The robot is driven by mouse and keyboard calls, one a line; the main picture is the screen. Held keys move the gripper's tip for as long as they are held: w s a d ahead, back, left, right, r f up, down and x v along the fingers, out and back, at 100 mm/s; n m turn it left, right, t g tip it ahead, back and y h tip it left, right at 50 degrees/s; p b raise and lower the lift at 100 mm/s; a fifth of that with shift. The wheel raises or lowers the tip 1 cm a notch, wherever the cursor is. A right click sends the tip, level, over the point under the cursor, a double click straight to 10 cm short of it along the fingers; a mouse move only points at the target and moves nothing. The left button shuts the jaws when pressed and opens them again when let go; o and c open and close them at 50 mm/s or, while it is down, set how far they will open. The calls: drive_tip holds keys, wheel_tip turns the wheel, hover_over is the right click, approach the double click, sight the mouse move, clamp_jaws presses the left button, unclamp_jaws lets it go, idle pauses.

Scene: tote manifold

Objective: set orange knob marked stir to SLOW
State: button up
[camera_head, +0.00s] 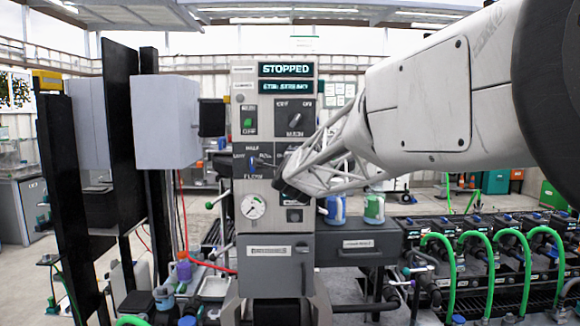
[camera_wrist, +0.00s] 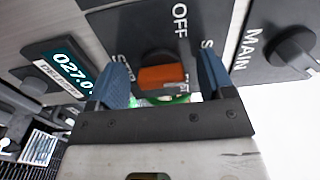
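In the wrist view the orange knob (camera_wrist: 162,77) sits on a dark panel plate, between the two blue fingers of my gripper (camera_wrist: 161,66). A narrow gap shows between the knob and each finger, so my gripper looks open around it. The printed word OFF (camera_wrist: 180,20) is beyond the knob. Where the knob points cannot be told. In the head view my gripper (camera_head: 284,186) is at the grey panel's right side and hides the orange knob.
The black MAIN knob (camera_wrist: 292,52) is close to the right finger in the wrist view. In the head view a blue FLOW knob (camera_head: 253,161) and a pressure gauge (camera_head: 253,206) are left of my gripper. The upper display (camera_head: 287,70) reads STOPPED.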

drive_tip(key=shift+s, duration=0.15)
drive_tip(key=s, duration=0.7)
drive_tip(key=shift+s, duration=0.25)
idle(0.4)
idle(0.3)
drive_tip(key=s+d+f+n+g, duration=0.5)
drive_tip(key=s+f, duration=0.3)
drive_tip(key=s, duration=0.7)
drive_tip(key=s+d+f+n+g, duration=0.5)
drive_tip(key=s+f+n, duration=0.2)
drive_tip(key=s, duration=0.9)
drive_tip(key=s+d+f+n+g, duration=0.5)
drive_tip(key=s+f, duration=0.5)
drive_tip(key=s, duration=0.5)
drive_tip(key=shift+s+f+n, duration=0.2)
drive_tip(key=shift+n, duration=0.2)
